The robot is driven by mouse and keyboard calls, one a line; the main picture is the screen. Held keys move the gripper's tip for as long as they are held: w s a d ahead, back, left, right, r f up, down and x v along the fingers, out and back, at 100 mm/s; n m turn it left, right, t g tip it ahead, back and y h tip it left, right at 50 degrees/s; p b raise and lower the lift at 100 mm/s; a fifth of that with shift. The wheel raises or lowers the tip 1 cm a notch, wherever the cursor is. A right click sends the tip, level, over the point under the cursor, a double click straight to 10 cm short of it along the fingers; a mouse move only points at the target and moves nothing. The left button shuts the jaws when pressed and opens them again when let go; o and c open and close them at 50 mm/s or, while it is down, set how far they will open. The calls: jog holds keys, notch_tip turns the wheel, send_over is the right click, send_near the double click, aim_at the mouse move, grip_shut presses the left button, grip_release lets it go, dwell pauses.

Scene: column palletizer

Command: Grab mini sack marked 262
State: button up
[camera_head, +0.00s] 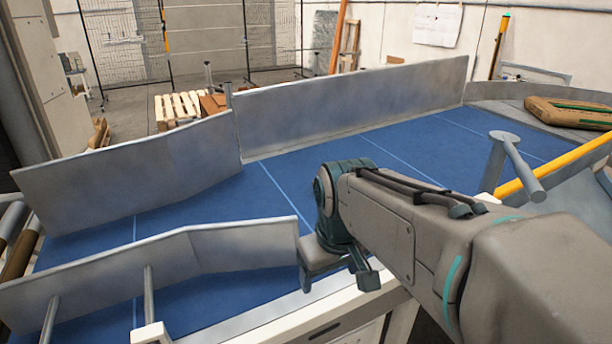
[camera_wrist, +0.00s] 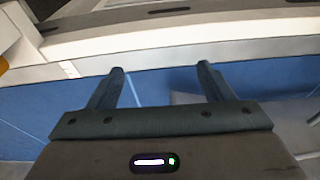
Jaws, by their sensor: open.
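No sack with a readable 262 mark shows in either view. A brown sack with green stripes (camera_head: 568,113) lies flat at the far right of the conveyor in the head view; no number on it can be read. My gripper (camera_head: 335,276) hangs over the near edge of the blue belt, well to the left of and nearer than that sack. In the wrist view my gripper (camera_wrist: 160,78) has its two fingers spread apart with nothing between them.
The blue conveyor belt (camera_head: 290,190) is bare around my gripper. A tall metal side wall (camera_head: 350,95) bounds its far side, and a lower metal guide (camera_head: 170,258) stands at the near left. A yellow rail (camera_head: 560,163) and a grey post (camera_head: 515,160) stand at the right.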

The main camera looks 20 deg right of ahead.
jog(key=w+d+r+n+g+p, duration=0.1)
jog(key=w+d+r+n+p, duration=0.2)
jog(key=w, duration=0.6)
jog(key=w+d+r+n, duration=0.2)
jog(key=w+r+n, duration=0.25)
jog(key=w, duration=0.45)
jog(key=w+d+r+n+g+p, duration=0.15)
jog(key=w+r, duration=0.25)
jog(key=w, duration=0.6)
jog(key=w+d+f+n+p, duration=0.2)
jog(key=w+d+f+n, duration=0.1)
jog(key=w+d+n, duration=0.3)
jog(key=f, duration=0.2)
jog(key=w+d+f+b, duration=0.1)
jog(key=f, duration=0.4)
jog(key=shift+w+d, duration=0.2)
jog(key=shift+w, duration=0.05)
jog(key=shift+f+p, duration=0.3)
jog(key=shift+f, duration=2.75)
jog(key=c, duration=1.1)
